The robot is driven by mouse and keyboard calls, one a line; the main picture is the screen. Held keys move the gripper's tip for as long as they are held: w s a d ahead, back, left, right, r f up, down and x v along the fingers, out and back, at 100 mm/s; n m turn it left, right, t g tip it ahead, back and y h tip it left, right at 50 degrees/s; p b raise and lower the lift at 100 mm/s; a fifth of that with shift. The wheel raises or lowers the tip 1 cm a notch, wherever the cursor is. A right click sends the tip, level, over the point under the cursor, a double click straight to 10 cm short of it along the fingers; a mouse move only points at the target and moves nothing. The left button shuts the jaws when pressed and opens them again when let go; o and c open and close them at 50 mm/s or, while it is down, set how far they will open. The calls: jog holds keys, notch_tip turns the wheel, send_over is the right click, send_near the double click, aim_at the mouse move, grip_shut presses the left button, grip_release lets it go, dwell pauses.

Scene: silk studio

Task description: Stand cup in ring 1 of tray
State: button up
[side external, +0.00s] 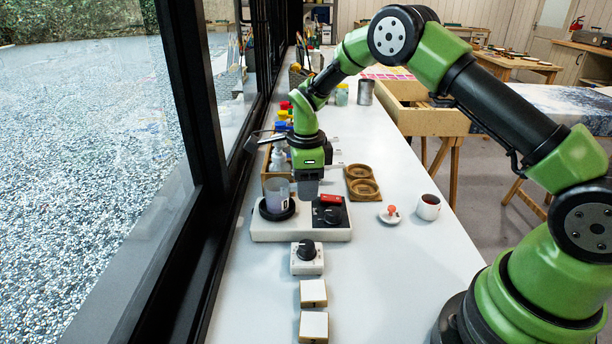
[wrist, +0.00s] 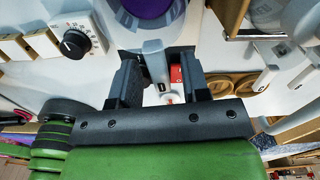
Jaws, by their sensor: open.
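A translucent cup (side external: 278,192) with purple contents stands upright on the dark round plate of a white heater (side external: 300,230). The wrist view shows its purple inside (wrist: 147,7) and a pale handle (wrist: 154,60) reaching toward my gripper. My gripper (wrist: 160,82) is open, with one finger on each side of the handle; I cannot tell whether they touch it. In the side view my gripper (side external: 308,190) is low, just right of the cup. The wooden tray (side external: 376,196) has two round rings and lies behind and right of the heater; both rings look empty. I see no ring numbers.
A white mug (side external: 428,207) with reddish-brown contents and a small orange-knobbed piece (side external: 390,214) stand right of the heater. A dial box (side external: 307,257) and two pale blocks (side external: 313,293) are in front. Bottles in a wooden box (side external: 270,178) stand behind, near the window.

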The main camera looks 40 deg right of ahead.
jog(key=shift+c, duration=0.4)
grip_shut()
jog(key=shift+r, duration=1.1)
notch_tip(320, 180, up, 5)
jog(key=shift+r, duration=0.1)
notch_tip(320, 180, down, 5)
jog(key=shift+r, duration=1.3)
